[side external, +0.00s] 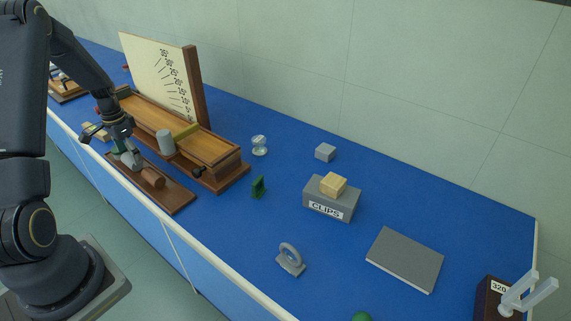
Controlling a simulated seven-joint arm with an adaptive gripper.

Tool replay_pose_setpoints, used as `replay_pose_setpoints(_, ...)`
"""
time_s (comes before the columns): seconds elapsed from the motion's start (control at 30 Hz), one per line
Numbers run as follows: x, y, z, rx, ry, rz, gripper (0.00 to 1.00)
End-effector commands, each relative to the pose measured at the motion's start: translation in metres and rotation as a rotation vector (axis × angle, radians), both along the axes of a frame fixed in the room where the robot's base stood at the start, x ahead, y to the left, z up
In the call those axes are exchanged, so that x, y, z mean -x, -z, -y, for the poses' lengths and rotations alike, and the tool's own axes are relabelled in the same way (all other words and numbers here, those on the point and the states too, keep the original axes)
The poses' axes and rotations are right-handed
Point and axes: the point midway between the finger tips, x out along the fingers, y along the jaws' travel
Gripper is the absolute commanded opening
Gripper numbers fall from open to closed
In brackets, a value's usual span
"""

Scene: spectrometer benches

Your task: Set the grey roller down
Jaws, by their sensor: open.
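A grey cylinder (165,142), which looks like the grey roller, stands upright at the front edge of the wooden bench with the scale board. My gripper (110,146) is left of it, apart from it, with its fingers spread and nothing visibly held. Below the gripper is a long dark-brown tray (179,199) on the blue table. A brown roller (153,177) lies in the tray. A pale greyish piece (131,160) sits in the tray by the gripper's right finger; the finger partly hides it, and I cannot tell whether they touch.
The wooden bench (213,152) with its tall scale board (155,70) stands behind the tray. A small wooden piece (97,133) is near the gripper. To the right are a green stand (259,188), a glass piece (259,145), a CLIPS box (318,198) and a grey book (405,259).

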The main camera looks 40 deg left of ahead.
Motion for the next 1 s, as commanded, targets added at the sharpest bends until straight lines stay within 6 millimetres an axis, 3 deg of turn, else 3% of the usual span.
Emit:
replay_pose_setpoints(0.17, -0.001, -0.022, -0.001, -0.003, 0.000, 0.003, 0.99)
replay_pose_setpoints(0.5, 0.000, -0.096, -0.001, -0.003, 0.000, 0.002, 0.99)
replay_pose_setpoints(0.77, -0.004, -0.128, 0.007, -0.006, 0.002, 0.006, 0.99)
replay_pose_setpoints(0.87, -0.017, -0.156, 0.037, -0.032, 0.009, 0.034, 0.99)
replay_pose_setpoints(0.97, -0.030, -0.197, 0.096, -0.068, 0.015, 0.090, 0.99)
replay_pose_setpoints(1.0, -0.031, -0.213, 0.125, -0.081, 0.016, 0.119, 0.99)
